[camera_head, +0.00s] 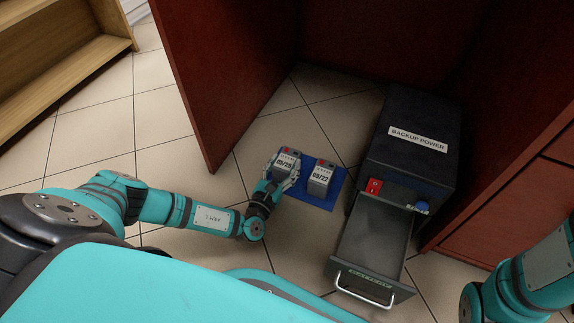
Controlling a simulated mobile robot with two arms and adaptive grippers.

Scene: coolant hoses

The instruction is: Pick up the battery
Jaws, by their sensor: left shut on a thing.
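Two grey batteries with red tops and white date labels are at a blue mat (316,208) on the floor. The left battery (287,161) reads 05/25 or similar, and the right battery (321,179) reads 05/23 or similar. My left gripper (282,172) is shut on the left battery, with its fingers around the sides. I cannot tell whether that battery touches the mat. The right battery stands on the mat, apart from my gripper. My right gripper is out of view; only part of my right arm shows at the lower right.
A dark box labelled BACKUP POWER (417,140) stands right of the mat, with a red switch (374,186) and a blue knob (423,207). Its drawer (373,240) is pulled out and looks empty. Dark red panels (225,75) enclose the area. A wooden shelf (70,70) stands upper left.

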